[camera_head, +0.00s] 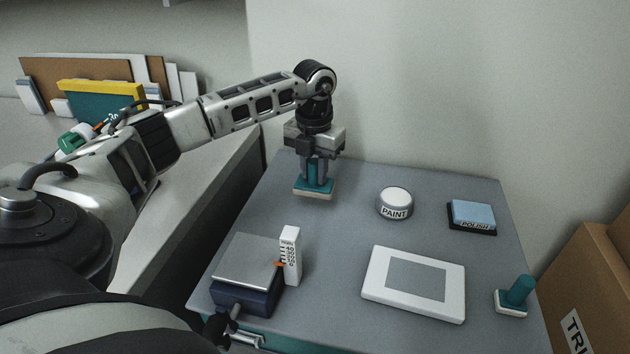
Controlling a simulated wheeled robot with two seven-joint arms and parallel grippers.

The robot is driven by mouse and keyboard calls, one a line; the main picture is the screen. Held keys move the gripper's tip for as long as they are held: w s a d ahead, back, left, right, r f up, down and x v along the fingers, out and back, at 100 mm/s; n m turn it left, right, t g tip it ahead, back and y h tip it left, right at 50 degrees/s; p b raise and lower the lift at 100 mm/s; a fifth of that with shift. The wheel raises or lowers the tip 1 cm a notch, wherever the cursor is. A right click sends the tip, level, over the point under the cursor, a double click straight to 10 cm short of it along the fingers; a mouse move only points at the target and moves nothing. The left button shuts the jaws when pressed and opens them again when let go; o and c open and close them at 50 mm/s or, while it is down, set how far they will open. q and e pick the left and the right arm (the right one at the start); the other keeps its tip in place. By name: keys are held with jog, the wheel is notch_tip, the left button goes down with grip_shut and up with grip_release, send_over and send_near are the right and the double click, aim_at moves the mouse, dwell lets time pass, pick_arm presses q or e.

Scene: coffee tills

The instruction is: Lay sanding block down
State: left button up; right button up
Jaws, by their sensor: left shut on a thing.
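The sanding block (314,191) has a teal upright handle and a flat teal base with a pale underside. My left gripper (318,164) points down and is shut on its handle. The block is level over the back left of the grey table (350,220); I cannot tell whether its underside touches the surface. The fingers hide part of the handle. A similar teal-handled block (514,297) with a pale base stands at the table's front right. My right gripper is not in view.
A PAINT tin (394,204) and a blue POLISH block (472,215) on a dark base stand to the right. A white framed panel (414,283) lies in front. A blue device with a metal plate (247,262) and a marked white gauge (291,256) stand front left. Cardboard boxes (585,285) flank the right.

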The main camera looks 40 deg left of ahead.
aim_at(315, 183)
pick_arm(q)
jog(key=shift+w+a+f, duration=0.15)
jog(key=shift+w+f, duration=0.15)
jog(key=shift+f, duration=1.7)
jog(key=shift+f, duration=0.2)
jog(key=o, duration=1)
jog(key=shift+c, duration=0.2)
jog(key=shift+r, duration=0.1)
notch_tip(315, 183, up, 12)
jog(key=shift+r, duration=0.1)
